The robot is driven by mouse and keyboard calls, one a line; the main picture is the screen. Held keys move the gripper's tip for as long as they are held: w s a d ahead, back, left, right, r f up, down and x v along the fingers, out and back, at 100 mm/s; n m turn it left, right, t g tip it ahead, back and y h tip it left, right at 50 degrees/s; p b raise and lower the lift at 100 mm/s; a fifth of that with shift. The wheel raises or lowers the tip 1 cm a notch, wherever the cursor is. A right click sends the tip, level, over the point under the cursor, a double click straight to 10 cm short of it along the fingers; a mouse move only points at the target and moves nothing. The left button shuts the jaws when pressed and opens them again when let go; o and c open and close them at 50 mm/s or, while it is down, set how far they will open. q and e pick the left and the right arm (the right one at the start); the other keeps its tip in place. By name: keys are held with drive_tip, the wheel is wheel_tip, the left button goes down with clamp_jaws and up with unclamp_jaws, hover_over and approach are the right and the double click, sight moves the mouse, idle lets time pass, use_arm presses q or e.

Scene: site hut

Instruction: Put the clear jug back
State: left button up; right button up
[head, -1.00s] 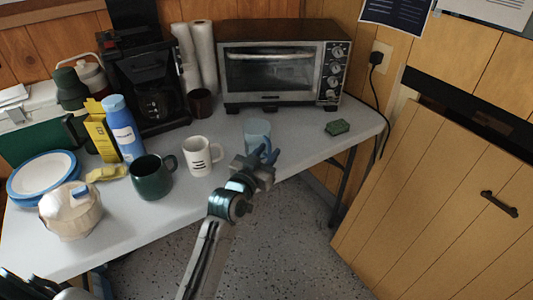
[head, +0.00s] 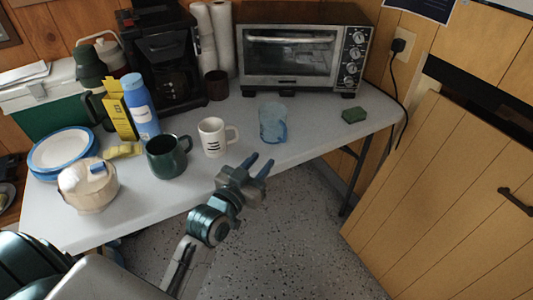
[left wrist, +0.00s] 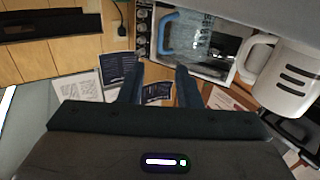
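The clear jug (head: 272,122), bluish and see-through, stands upright on the white table in front of the toaster oven. It also shows in the left wrist view (left wrist: 192,38), with its blue handle, beyond my fingers. My left gripper (head: 260,163) is open and empty at the table's front edge, apart from the jug and nearer to me. In the left wrist view my two fingers (left wrist: 158,85) are spread with nothing between them. My right gripper is not in view.
A white mug (head: 212,137) and a dark green mug (head: 166,157) stand left of the jug. A green sponge (head: 354,115) lies to its right. The toaster oven (head: 300,55) is behind. Table space (head: 315,125) between jug and sponge is clear.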

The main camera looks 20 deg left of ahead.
use_arm(q)
drive_tip(key=s+a+f+g+y, duration=0.1)
drive_tip(key=s+a+f+g, duration=0.1)
drive_tip(key=s+f+g, duration=0.5)
drive_tip(key=s+a+f+g+y, duration=0.2)
drive_tip(key=s+f+g, duration=0.4)
drive_tip(key=s+f, duration=0.5)
drive_tip(key=s, duration=0.6)
drive_tip(key=shift+a+g, duration=0.25)
drive_tip(key=shift+g, duration=0.15)
